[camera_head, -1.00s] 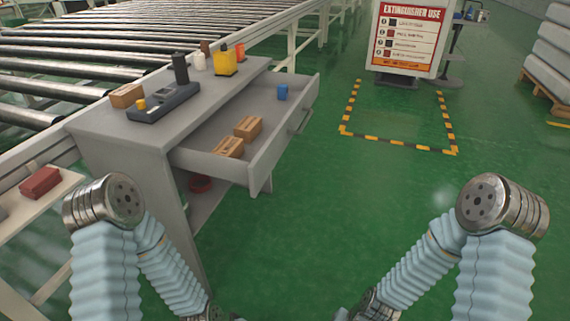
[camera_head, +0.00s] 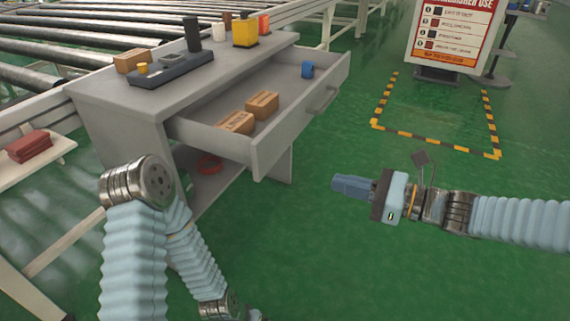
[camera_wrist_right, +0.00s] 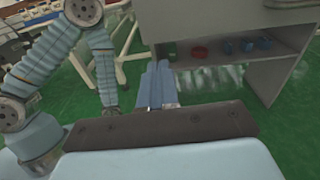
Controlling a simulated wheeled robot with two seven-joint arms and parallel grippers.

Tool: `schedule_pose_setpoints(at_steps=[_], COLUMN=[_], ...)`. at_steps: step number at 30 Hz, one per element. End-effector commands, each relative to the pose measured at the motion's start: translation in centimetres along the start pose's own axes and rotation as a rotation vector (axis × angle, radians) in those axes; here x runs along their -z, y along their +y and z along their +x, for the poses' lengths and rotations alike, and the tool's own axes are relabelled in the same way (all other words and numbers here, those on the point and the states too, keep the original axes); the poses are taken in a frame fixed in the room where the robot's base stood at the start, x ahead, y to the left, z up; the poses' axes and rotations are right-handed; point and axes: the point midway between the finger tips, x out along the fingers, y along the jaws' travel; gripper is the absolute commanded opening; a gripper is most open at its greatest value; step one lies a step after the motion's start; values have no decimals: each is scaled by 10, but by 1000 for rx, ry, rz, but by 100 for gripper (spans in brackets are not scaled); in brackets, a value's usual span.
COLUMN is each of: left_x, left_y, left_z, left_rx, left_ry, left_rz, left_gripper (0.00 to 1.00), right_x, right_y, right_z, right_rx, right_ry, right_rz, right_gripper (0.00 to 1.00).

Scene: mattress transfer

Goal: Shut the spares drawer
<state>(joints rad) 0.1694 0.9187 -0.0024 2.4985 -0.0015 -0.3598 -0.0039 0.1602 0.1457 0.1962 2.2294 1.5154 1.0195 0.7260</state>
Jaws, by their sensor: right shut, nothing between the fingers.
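The spares drawer (camera_head: 290,140) stands pulled out from the grey workbench (camera_head: 95,93). Its bar handle (camera_head: 323,101) is on the front face. Two cardboard-brown boxes (camera_head: 262,105) and a blue cylinder-like item (camera_head: 307,69) lie inside it. My right gripper (camera_head: 340,184) is shut and empty, in front of and below the drawer, apart from it, its fingers pointing left. Its blue fingers also show in the right wrist view (camera_wrist_right: 157,85), with the bench's lower shelf beyond. My left arm is at the lower left; its gripper is not in the picture.
On the bench top are a dark tray (camera_head: 172,70), a black cylinder (camera_head: 192,35), a yellow container (camera_head: 245,32) and a brown box (camera_head: 132,60). A red ring (camera_head: 209,165) lies on the lower shelf. The green floor right of the drawer is clear; the extinguisher sign (camera_head: 455,35) stands beyond.

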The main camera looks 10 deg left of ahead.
Motion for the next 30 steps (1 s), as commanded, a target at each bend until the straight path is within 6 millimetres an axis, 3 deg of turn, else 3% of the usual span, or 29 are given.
schedule_pose_setpoints(at_steps=[2, 5, 21, 30], left_x=[0, 0, 0, 0], left_y=[-2, -2, -3, -3], left_z=[3, 3, 10, 10], left_rx=[1, 1, -1, -1], left_ry=[1, 1, -1, -1], left_rz=[-1, -1, 0, 0], left_gripper=[89, 89, 89, 89], right_x=[-15, -21, -26, -28], right_y=[0, 0, -1, -2], right_z=[-1, 6, 110, 136], right_rx=[7, 6, 5, 7], right_ry=[-53, -69, -64, -63], right_rz=[11, 17, 17, 16], right_gripper=[0, 0, 0, 0])
